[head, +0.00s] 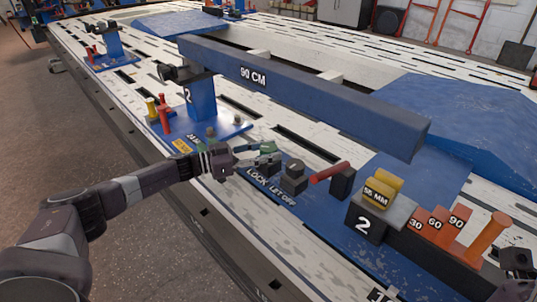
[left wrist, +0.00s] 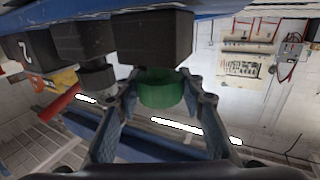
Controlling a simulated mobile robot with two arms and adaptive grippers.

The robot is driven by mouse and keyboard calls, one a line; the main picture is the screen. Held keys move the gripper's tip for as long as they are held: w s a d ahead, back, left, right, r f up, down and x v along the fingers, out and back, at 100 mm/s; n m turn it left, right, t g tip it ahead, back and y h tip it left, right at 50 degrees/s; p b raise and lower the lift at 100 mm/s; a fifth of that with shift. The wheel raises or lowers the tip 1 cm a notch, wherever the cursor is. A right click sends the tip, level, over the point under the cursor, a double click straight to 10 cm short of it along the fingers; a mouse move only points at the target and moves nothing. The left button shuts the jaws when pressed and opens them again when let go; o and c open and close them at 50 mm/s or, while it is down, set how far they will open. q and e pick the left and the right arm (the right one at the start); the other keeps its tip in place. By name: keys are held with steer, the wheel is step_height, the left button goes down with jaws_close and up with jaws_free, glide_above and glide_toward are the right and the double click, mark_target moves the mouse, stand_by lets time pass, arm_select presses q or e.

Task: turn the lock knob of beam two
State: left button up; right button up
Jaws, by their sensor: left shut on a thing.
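The green lock knob (head: 268,146) sits by the white LOCK label (head: 257,178) on the blue base below the long blue beam marked 90 CM (head: 290,85). In the left wrist view the round green knob (left wrist: 160,92) stands between the two fingers, below a dark block (left wrist: 155,38). My left gripper (head: 254,156) reaches in from the left and is shut on the knob; it also shows in the left wrist view (left wrist: 162,100). Its fingers partly hide the knob in the head view.
A dark knob block (head: 293,176) by the LET OFF label and a red-handled lever (head: 330,172) stand just right of the gripper. A blue post marked 2 (head: 200,98) stands behind. Orange 30, 60, 90 blocks (head: 435,226) are at the right.

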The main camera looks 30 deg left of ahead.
stand_by(0.3)
arm_select(q)
steer(key=o, duration=1.2)
steer(key=v, duration=1.2)
